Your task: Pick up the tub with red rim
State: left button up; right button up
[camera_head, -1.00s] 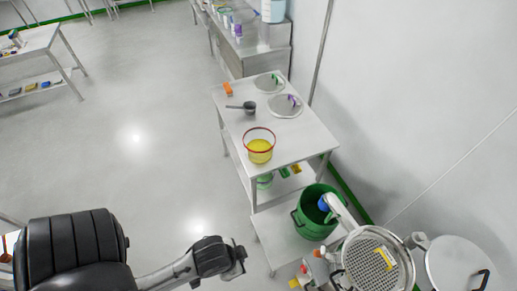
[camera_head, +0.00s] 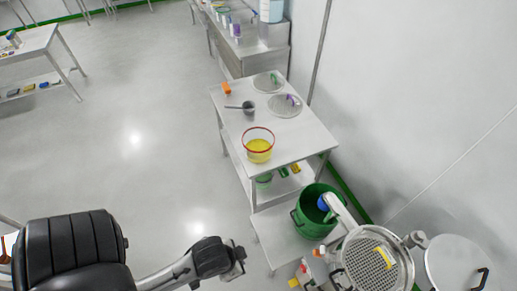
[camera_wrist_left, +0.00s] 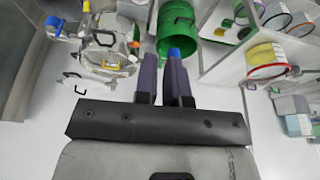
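The tub with red rim (camera_head: 259,147) is clear with yellow contents. It stands upright on the near end of the upper top of the steel trolley (camera_head: 290,135). The tub also shows at the right of the left wrist view (camera_wrist_left: 265,56). My left gripper (camera_head: 240,262) is low in the head view, below and left of the tub and well apart from it. In the left wrist view its two dark fingers (camera_wrist_left: 160,72) have a narrow empty gap between them. My right gripper is not in view.
A grey scoop (camera_head: 248,107), an orange item (camera_head: 227,89) and two round sieves (camera_head: 285,106) share the trolley top. A green bucket (camera_head: 312,215) stands on a lower surface. A perforated steel vessel (camera_head: 365,268) is at lower right. The floor left is clear.

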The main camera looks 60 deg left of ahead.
pick_arm(q)
jog(key=o, duration=0.4)
jog(key=shift+a, duration=0.15)
